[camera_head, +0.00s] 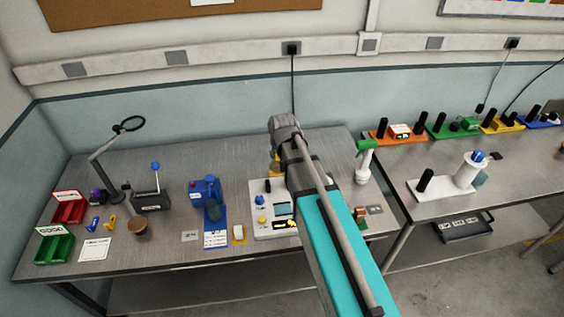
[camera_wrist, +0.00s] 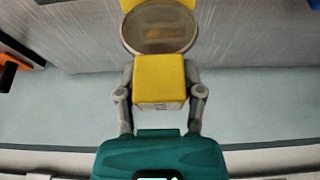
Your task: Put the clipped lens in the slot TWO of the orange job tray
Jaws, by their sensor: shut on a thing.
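My gripper (camera_wrist: 160,94) is shut on the yellow block of the clipped lens (camera_wrist: 159,78), one finger on each side. A round, see-through brownish lens (camera_wrist: 160,30) sits beyond the block, with more yellow at its far edge. In the head view, my arm hides most of my gripper, and a bit of the yellow clip (camera_head: 275,168) shows above the left bench. The orange job tray (camera_head: 378,136) lies at the back left of the right bench, well right of my gripper. It bears black cylinders and a small lit display. Its slot labels are too small to read.
Green (camera_head: 437,131), yellow (camera_head: 490,127) and blue (camera_head: 533,124) trays continue the row. A white stand (camera_head: 450,190) is in front of them. A gap separates the benches.

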